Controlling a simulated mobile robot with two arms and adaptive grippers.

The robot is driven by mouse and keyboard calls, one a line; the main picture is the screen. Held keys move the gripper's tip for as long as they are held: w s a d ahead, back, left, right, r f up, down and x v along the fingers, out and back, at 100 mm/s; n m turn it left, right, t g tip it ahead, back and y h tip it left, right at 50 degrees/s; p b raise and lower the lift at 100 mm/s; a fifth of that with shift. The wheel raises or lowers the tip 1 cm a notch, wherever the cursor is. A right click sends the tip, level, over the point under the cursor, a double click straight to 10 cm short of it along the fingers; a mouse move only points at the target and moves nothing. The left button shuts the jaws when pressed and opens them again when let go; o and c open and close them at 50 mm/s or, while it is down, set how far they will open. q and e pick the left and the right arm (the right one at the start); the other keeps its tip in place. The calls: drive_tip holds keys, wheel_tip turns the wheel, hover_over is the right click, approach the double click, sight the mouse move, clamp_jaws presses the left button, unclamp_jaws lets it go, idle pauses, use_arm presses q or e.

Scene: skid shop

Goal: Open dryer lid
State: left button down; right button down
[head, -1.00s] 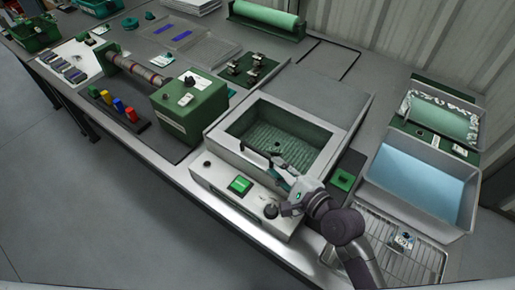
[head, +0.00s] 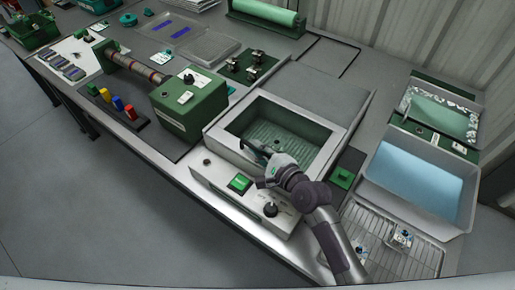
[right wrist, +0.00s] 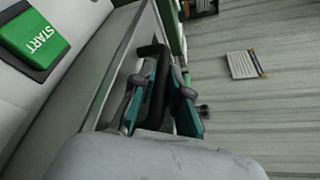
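The dryer (head: 222,170) is a pale box with a green START button (head: 239,183) and a dark knob on its front panel. Its dark green ribbed chamber shows through the rectangular top opening. A flat grey panel (head: 325,92) lies behind the opening; I cannot tell whether it is the lid, or whether a clear pane covers the opening. My right gripper (head: 256,150) is at the opening's front edge, behind the START button. In the right wrist view its teal fingers (right wrist: 163,75) are close together around a dark shape. My left gripper is out of view.
A green machine (head: 190,105) with a roller stands left of the dryer. A blue-filled tray (head: 455,222) and a wire rack (head: 420,258) lie to the right. A small green block (head: 343,178) sits just right of the dryer. A corrugated wall runs behind.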

sight(296, 113)
idle(0.4)
drive_tip(key=w+d+b, duration=0.3)
drive_tip(key=w+d, duration=0.1)
drive_tip(key=w, duration=0.2)
drive_tip(key=w+d+b, duration=0.3)
drive_tip(key=w+d, duration=0.1)
drive_tip(key=w, duration=0.1)
drive_tip(key=w+d+b, duration=0.3)
drive_tip(key=w+d, duration=0.1)
drive_tip(key=w, duration=0.2)
drive_tip(key=shift+w+d, duration=0.35)
drive_tip(key=shift+d, duration=0.05)
drive_tip(key=c, duration=1.4)
unclamp_jaws()
drive_tip(key=shift+c, duration=0.2)
drive_tip(key=shift+s, duration=0.1)
drive_tip(key=v, duration=1.2)
